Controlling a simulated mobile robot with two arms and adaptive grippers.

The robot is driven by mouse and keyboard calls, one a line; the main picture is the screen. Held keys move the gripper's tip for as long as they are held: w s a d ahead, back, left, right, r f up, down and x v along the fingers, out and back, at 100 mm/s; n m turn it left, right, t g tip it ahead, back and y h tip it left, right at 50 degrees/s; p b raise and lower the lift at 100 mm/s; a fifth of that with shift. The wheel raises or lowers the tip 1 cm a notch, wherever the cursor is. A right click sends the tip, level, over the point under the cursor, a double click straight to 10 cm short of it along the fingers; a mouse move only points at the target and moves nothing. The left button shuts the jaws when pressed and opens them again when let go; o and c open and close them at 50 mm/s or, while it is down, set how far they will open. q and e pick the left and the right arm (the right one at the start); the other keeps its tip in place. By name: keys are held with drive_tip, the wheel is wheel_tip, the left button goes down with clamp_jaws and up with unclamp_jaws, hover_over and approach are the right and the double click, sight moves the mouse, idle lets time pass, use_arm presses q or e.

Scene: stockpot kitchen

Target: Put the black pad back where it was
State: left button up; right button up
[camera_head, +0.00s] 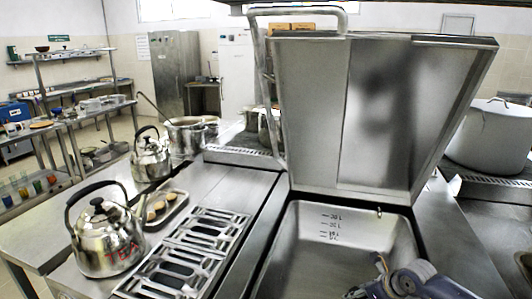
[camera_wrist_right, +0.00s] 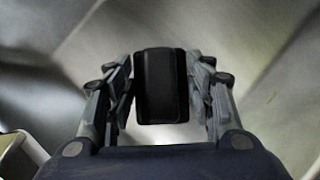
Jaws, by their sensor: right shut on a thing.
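The black pad (camera_wrist_right: 161,87) is a small dark block between the fingers of my right gripper in the right wrist view. My right gripper (camera_head: 376,272) is shut on it. In the head view this gripper is at the lower right, over or inside the open steel basin (camera_head: 310,240). I cannot pick out the pad in the head view. Blurred grey metal surfaces lie beyond the pad in the wrist view. My left gripper is in neither view.
The basin's raised steel lid (camera_head: 385,115) stands behind it, with a bent bar handle (camera_head: 262,80). To the left are a slotted rack (camera_head: 190,255), a kettle marked TEA (camera_head: 105,240), a second kettle (camera_head: 150,160) and a small tray (camera_head: 165,210). A large pot (camera_head: 490,140) stands right.

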wheel_tip(320, 180, up, 10)
drive_tip(key=shift+f+p, duration=0.25)
drive_tip(key=shift+p, duration=0.85)
drive_tip(key=s+a+n+g+y+b, duration=0.35)
drive_tip(key=s+a+n+g, duration=0.25)
drive_tip(key=s+a+n, duration=0.65)
use_arm(q)
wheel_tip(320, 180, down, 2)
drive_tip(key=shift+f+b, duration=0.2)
drive_tip(key=shift+b, duration=0.95)
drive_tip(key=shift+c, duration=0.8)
use_arm(e)
drive_tip(key=s+d+r+n+g+h, duration=0.1)
drive_tip(key=s+r+n+g+h, duration=0.1)
drive_tip(key=s+n, duration=0.4)
drive_tip(key=s+d+r+n+g+h, duration=0.1)
drive_tip(key=s+d+n+g+h, duration=0.1)
drive_tip(key=s+n+g+h, duration=0.2)
drive_tip(key=s+n, duration=0.3)
drive_tip(key=n, duration=0.5)
drive_tip(key=shift+r, duration=0.4)
